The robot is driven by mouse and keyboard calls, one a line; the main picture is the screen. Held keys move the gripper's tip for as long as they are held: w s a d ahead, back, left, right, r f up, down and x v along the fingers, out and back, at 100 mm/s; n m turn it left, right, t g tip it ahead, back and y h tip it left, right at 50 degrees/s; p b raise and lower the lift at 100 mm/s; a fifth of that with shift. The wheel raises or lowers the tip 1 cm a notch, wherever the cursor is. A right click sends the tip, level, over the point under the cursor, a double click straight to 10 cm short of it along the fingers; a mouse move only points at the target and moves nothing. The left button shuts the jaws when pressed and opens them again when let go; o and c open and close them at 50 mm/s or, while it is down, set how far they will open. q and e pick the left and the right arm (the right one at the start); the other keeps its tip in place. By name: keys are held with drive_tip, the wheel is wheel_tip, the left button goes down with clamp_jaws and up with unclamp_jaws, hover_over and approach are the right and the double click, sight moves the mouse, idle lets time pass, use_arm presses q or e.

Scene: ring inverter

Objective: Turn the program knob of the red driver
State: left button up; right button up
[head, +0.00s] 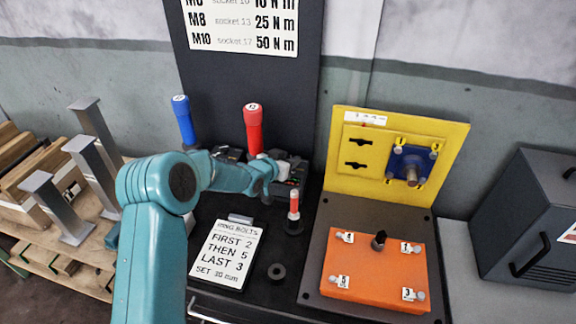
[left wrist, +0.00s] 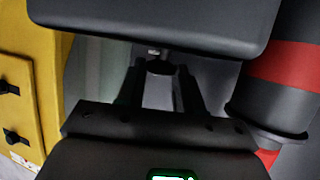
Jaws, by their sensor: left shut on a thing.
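The red driver (head: 253,125) stands upright in its dark holder on the black bench, with a white tag on top. A red and black cylinder at the right of the left wrist view (left wrist: 285,75) appears to be part of it. My left gripper (head: 286,170) is at the dark unit beside the red driver's base. In the left wrist view its two dark fingers (left wrist: 162,88) are shut on a small dark knob (left wrist: 160,66) under a dark overhanging body. The knob's pointer and marks are hidden. My right gripper is not in view.
A blue driver (head: 184,120) stands left. A red-and-white-topped small post (head: 294,205) is close to my gripper. A dark cabinet (head: 525,225) stands right.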

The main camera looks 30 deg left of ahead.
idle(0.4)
use_arm(q)
drive_tip(key=o, duration=0.9)
drive_tip(key=shift+o, duration=0.2)
drive_tip(key=shift+s+a+r, duration=0.1)
drive_tip(key=shift+s+r, duration=0.05)
drive_tip(key=shift+s, duration=0.35)
drive_tip(key=b+v, duration=0.2)
drive_tip(key=v, duration=1.3)
drive_tip(key=shift+r+b, duration=0.2)
drive_tip(key=shift+b, duration=0.15)
drive_tip(key=shift+s, duration=0.1)
